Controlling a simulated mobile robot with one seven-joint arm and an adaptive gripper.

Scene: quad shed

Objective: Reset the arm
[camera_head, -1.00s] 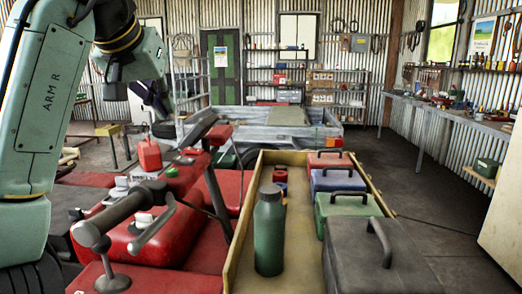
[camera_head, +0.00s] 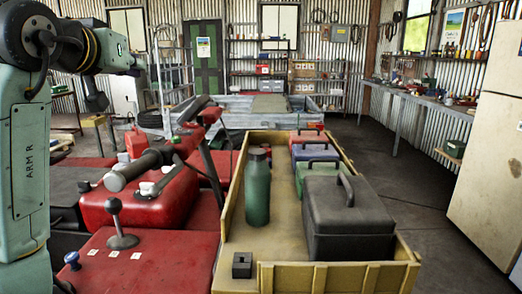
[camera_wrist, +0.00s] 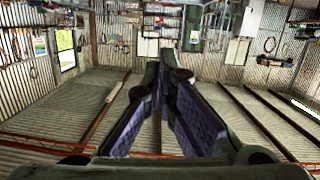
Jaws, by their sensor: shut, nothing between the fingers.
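My arm stands at the left of the head view, with its upper links folded over toward the right. In the wrist view my gripper (camera_wrist: 166,62) is in the foreground. Its two dark fingers with purple inner pads come together at the tips, and nothing is held between them. In the head view the arm's end is raised above the red quad and apart from everything on the load bed.
A wooden cargo bed (camera_head: 242,250) holds a green bottle (camera_head: 257,190), a black toolbox (camera_head: 345,220) and several smaller boxes. A red quad (camera_head: 150,255) with handlebars is at its left. A workbench (camera_head: 420,100) and a pale cabinet (camera_head: 495,165) line the right. Concrete floor between is open.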

